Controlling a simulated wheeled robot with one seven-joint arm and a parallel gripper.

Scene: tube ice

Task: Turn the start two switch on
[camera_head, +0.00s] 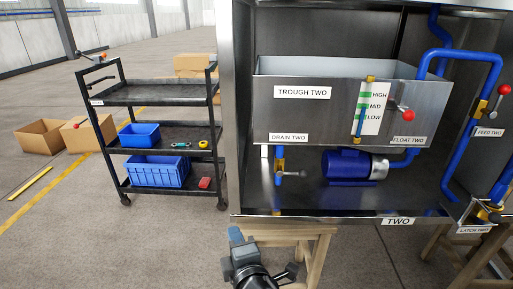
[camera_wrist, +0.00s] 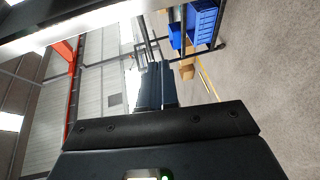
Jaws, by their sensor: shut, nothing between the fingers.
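No switch labelled start two shows in either view. The steel machine frame labelled TWO (camera_head: 398,221) fills the right of the head view. It holds a steel trough (camera_head: 285,120) labelled TROUGH TWO and a blue pump (camera_head: 350,166) on its floor. My gripper (camera_head: 236,235) is at the bottom centre of the head view, just below and in front of the frame's lower left edge, apart from the trough. In the wrist view its fingers (camera_wrist: 156,85) are shut together and empty.
Red-knobbed levers stand at the float (camera_head: 403,110) and feed (camera_head: 496,98) pipes. A drain valve (camera_head: 281,173) hangs under the trough. A wooden stand (camera_head: 320,250) is beneath the frame. A black cart (camera_head: 135,95) with blue bins is left; the floor between is clear.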

